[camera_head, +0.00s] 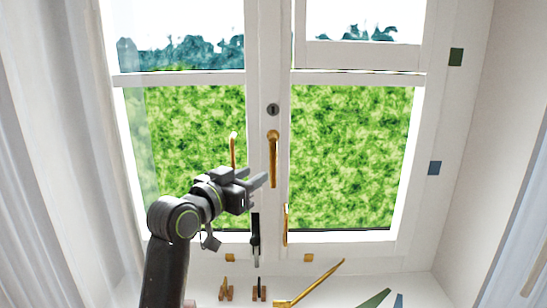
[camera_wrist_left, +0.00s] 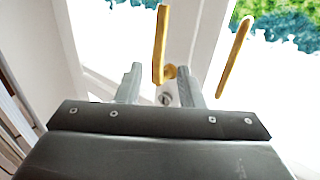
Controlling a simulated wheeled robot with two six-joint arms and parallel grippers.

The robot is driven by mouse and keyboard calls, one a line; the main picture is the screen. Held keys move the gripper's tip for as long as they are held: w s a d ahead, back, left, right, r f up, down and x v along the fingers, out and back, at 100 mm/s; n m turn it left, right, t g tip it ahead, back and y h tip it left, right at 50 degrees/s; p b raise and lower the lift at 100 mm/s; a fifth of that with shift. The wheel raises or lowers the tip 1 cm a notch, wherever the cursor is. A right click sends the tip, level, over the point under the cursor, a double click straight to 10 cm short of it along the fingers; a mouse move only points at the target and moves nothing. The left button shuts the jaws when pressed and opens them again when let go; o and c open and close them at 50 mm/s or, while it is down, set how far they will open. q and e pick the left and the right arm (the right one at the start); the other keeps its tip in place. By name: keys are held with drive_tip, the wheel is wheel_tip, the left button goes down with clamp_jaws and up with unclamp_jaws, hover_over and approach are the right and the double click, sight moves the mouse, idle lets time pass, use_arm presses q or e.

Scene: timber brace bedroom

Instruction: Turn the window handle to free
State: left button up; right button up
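The gold window handle (camera_head: 273,155) hangs pointing down on the white middle post, below a round grey keyhole plate (camera_head: 273,109). My left gripper (camera_head: 256,177) is beside the handle's lower end, just left of it in the head view. In the left wrist view the gripper (camera_wrist_left: 160,80) is open, with its two grey fingers apart. The gold handle (camera_wrist_left: 161,45) shows between and beyond the fingertips there; I cannot tell whether they touch it. A second gold handle (camera_head: 233,150) shows left of the post and also in the left wrist view (camera_wrist_left: 234,58). My right gripper is not in view.
A gold bar (camera_head: 317,282) lies slanted above the sill, with small gold-brown pegs (camera_head: 226,290) to its left. A black and silver piece (camera_head: 255,238) hangs low on the post. A gold fitting (camera_head: 285,225) is right of it. Curtains (camera_head: 40,150) hang at the left.

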sight(271, 164)
use_arm(q)
drive_tip(key=x, duration=0.1)
drive_tip(key=p+x, duration=0.1)
drive_tip(key=shift+w+d+r, duration=0.2)
drive_tip(key=shift+w+r, duration=0.05)
drive_tip(key=shift+w, duration=0.05)
drive_tip(key=p+x, duration=0.2)
drive_tip(key=x, duration=0.2)
drive_tip(key=shift+w+d, duration=0.2)
drive_tip(key=shift+w+d+f, duration=0.1)
drive_tip(key=shift+w+d, duration=0.1)
drive_tip(key=shift+w, duration=0.1)
drive_tip(key=shift+w+d, duration=0.2)
drive_tip(key=shift+w, duration=0.05)
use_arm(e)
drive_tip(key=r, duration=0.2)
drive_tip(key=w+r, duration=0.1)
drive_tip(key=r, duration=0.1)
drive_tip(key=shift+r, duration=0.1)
use_arm(q)
drive_tip(key=shift+w+f, duration=0.1)
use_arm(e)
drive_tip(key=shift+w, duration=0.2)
use_arm(q)
clamp_jaws()
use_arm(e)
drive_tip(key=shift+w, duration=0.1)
